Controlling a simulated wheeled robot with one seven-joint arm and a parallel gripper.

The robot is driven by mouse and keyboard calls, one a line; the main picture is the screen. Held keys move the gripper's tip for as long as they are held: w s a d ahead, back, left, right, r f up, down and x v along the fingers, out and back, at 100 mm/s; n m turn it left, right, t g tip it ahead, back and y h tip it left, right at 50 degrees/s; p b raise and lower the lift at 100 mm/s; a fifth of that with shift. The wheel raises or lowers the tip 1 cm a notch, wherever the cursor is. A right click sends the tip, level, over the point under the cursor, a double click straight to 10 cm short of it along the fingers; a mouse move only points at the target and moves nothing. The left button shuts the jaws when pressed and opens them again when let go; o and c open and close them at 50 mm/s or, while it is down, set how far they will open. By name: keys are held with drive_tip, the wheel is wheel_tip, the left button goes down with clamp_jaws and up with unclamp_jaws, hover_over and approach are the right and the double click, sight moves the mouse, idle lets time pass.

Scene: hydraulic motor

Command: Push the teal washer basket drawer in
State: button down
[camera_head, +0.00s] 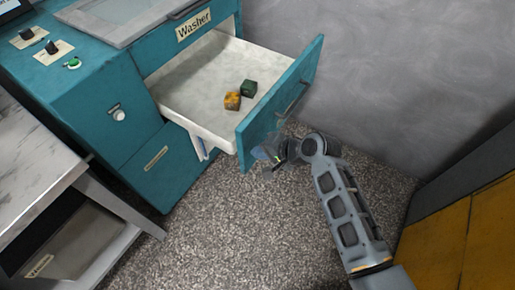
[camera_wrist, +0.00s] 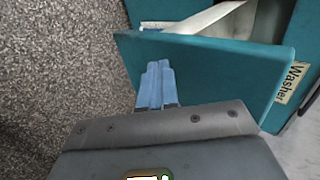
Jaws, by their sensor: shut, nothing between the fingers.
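The washer basket drawer, with a teal front (camera_head: 278,105) and a white basket, is pulled well out of the teal washer cabinet (camera_head: 95,100). Two small blocks lie in it, a yellow-brown one (camera_head: 232,100) and a dark green one (camera_head: 249,87). My gripper (camera_head: 268,153) is at the outer face of the drawer front, near its lower middle. In the wrist view my blue fingers (camera_wrist: 156,80) are together and empty, pointing at the teal drawer front (camera_wrist: 215,68). I cannot tell whether they touch it. The head view partly hides the fingertips.
A grey wall (camera_head: 400,65) stands behind the drawer. A marble-topped table (camera_head: 30,150) is at the left and a yellow cabinet (camera_head: 470,220) at the right. Speckled floor (camera_head: 235,235) is clear in front of the washer.

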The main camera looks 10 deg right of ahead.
drive_tip(key=shift+w+a, duration=0.35)
